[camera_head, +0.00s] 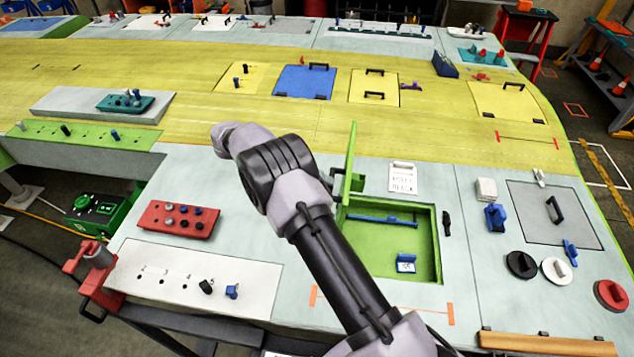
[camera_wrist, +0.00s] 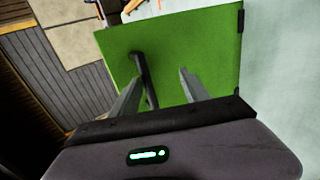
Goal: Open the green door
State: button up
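The green door (camera_head: 350,158) stands raised, about upright, at the left edge of the green compartment (camera_head: 434,240) in the head view. The compartment is uncovered and shows a blue bar and a small blue-and-white item inside. In the wrist view the door (camera_wrist: 205,55) fills the middle, with hinges on its right edge. Its black handle (camera_wrist: 146,78) lies between the two fingers of my gripper (camera_wrist: 157,85), closer to the left finger. The fingers are spread apart and I see no clamp on the handle. In the head view my arm hides most of my gripper.
A white label card (camera_head: 403,178) lies behind the compartment. A red block with knobs (camera_head: 179,220) and a white numbered panel (camera_head: 185,275) are to the left. Black, white and red round pieces with handles sit to the right. The yellow wing surface lies beyond.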

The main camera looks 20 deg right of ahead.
dwell(0.3)
jog(key=p+v, duration=0.1)
jog(key=v, duration=0.6)
jog(key=shift+a+r, duration=0.15)
jog(key=shift+r, duration=0.1)
jog(key=shift+w, duration=0.1)
